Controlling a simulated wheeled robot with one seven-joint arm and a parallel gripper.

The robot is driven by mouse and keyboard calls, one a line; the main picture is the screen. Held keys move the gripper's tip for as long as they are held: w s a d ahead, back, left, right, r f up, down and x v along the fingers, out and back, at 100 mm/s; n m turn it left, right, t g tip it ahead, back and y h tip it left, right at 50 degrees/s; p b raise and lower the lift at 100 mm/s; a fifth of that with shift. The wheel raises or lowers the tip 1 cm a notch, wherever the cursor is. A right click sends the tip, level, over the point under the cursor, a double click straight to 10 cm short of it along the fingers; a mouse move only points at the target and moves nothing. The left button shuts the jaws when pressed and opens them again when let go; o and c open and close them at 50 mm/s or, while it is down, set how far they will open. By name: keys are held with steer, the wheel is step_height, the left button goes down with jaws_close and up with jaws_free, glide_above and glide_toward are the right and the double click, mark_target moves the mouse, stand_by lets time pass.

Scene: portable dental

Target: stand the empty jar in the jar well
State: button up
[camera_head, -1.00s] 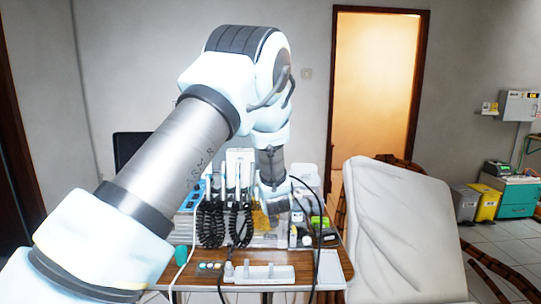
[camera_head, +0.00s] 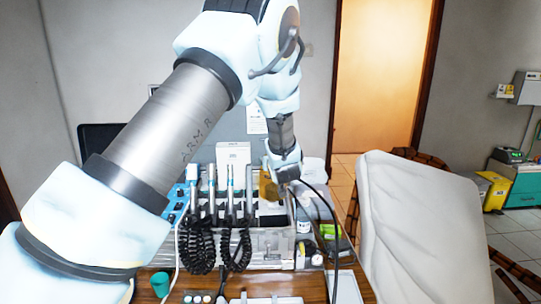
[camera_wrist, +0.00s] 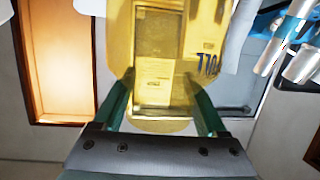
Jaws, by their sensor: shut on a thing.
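My gripper (camera_wrist: 163,100) is shut on an amber, see-through jar (camera_wrist: 160,55), with one green finger on each side. The jar looks empty, and dark lettering shows on its side. In the head view the jar (camera_head: 268,187) hangs over the right part of the dental unit (camera_head: 275,240), just left of my gripper (camera_head: 272,172). A dark square opening (camera_head: 271,221) lies under the jar in this view. I cannot tell whether it is the jar well, or how high the jar is above the unit.
Several handpieces (camera_head: 229,187) stand upright left of the jar, with black coiled hoses (camera_head: 197,245) in front. A white box (camera_head: 233,155) stands behind. Small bottles (camera_head: 303,222) and a green item (camera_head: 330,231) sit at the right. A padded chair (camera_head: 415,225) stands further right.

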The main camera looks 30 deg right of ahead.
steer(key=shift+w+f+b, duration=0.1)
steer(key=shift+f+b, duration=0.85)
steer(key=shift+f, duration=0.65)
steer(key=shift+s+f+b, duration=0.25)
steer(key=shift+f+b, duration=0.1)
steer(key=shift+b, duration=0.05)
steer(key=shift+f, duration=0.2)
steer(key=shift+f+b, duration=3.05)
steer(key=shift+f, duration=0.6)
steer(key=shift+f+b, duration=2.35)
steer(key=shift+f, duration=0.85)
steer(key=o, duration=1.5)
